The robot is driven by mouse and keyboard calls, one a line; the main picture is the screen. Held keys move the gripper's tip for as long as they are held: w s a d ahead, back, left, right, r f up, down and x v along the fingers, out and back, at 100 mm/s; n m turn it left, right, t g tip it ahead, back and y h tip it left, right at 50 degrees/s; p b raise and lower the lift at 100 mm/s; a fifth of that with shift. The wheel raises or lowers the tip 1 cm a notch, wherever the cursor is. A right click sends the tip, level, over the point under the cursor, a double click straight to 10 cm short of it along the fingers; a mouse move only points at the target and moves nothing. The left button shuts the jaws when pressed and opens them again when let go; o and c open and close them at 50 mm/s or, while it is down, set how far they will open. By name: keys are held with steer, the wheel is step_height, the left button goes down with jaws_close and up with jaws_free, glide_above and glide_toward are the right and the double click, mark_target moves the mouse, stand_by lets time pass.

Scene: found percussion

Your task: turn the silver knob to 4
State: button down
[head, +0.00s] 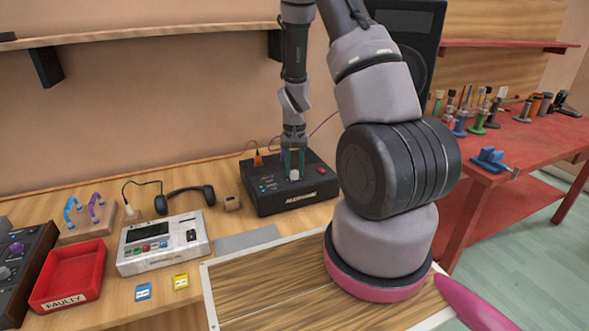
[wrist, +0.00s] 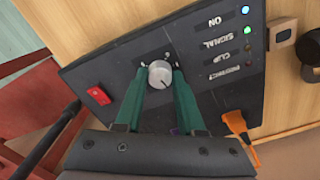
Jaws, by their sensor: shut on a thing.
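The silver knob (wrist: 160,74) sits on the top panel of a black box (head: 262,198) on the wooden bench. In the wrist view, small marks show around the knob, but I cannot read any numbers or its setting. My gripper (wrist: 159,84) points down at the box, with its green fingers on both sides of the knob. The gripper is shut on the knob. In the head view, the knob (head: 294,175) shows small and pale between the fingertips.
The box carries a red switch (wrist: 98,95), lit lights (wrist: 246,10) and an orange plug (wrist: 236,122). Headphones (head: 185,196), a grey recorder (head: 163,243) and a red tray (head: 70,274) lie to the left. A speaker (head: 408,25) stands behind.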

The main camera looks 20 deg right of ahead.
mark_target(295, 172)
steer(key=m, duration=0.6)
steer(key=shift+m, duration=0.3)
steer(key=m, duration=0.5)
steer(key=shift+m, duration=0.4)
steer(key=c, duration=0.5)
jaws_free()
steer(key=shift+r, duration=0.1)
step_height(295, 172, up, 11)
steer(key=shift+f, duration=0.15)
